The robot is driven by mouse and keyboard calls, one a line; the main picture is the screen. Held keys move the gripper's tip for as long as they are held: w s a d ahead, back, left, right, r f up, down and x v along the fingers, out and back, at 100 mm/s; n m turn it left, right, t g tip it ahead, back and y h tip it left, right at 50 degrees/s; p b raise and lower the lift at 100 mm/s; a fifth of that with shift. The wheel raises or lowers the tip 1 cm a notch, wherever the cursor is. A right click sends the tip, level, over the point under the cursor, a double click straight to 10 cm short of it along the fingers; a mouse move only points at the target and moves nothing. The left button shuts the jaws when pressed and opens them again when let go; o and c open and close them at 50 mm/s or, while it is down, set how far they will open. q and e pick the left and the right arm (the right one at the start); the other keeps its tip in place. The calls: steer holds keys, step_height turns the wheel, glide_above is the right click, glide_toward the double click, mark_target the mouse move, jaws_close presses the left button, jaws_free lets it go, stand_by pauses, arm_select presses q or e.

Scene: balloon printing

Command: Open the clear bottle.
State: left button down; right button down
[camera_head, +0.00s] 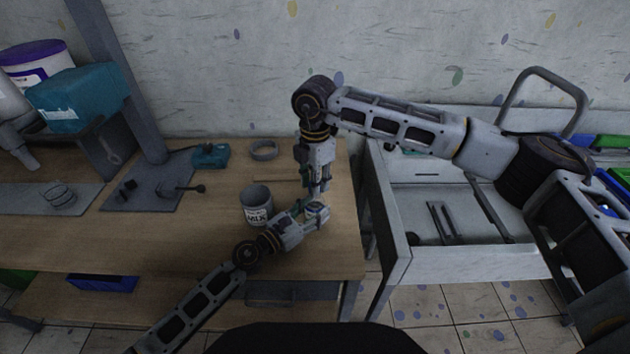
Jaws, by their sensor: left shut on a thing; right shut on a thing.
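The clear bottle (318,211) is small and mostly hidden between my two grippers, above the right end of the wooden table. Only a pale, see-through patch of it shows. My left gripper (316,214) comes in from the lower left and is shut on the bottle from the side. My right gripper (319,189) points down from above and is shut at the bottle's top. The fingers cover that top, so I cannot tell whether the cap is on or apart from the bottle.
A grey cup with a printed label (257,206) stands close left of my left gripper. A grey ring (264,150) and a teal tool (210,156) lie at the back of the wooden table (215,240). A white cart (470,262) stands to the right.

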steer(key=n, duration=1.9)
steer(key=shift+n, duration=0.3)
steer(key=n, duration=1.3)
steer(key=shift+r, duration=0.1)
steer(key=n, duration=1.8)
